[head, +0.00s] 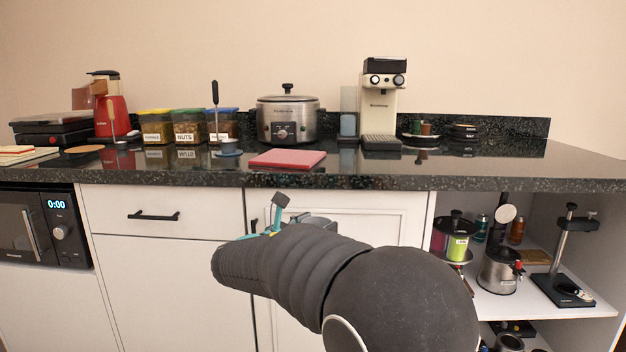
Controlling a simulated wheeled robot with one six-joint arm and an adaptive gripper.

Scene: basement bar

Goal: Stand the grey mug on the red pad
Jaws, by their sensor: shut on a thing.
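The red pad (287,159) lies flat on the dark counter, near its front edge, with nothing on it. My gripper (284,212) is in front of the cabinet doors, below the counter edge and below the pad. It is mostly hidden behind my own dark arm; only a finger piece and some teal linkage show. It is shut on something. A small grey shape (318,220) shows just behind the arm there, probably part of the grey mug; most of it is hidden, so its tilt cannot be told.
A slow cooker (288,120) stands behind the pad, and a coffee machine (382,105) is to the right. Food boxes (188,126) and an upright-handled tool (215,105) on a blue base are left. The counter's front edge (340,182) lies above my gripper. Open shelves (540,300) are lower right.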

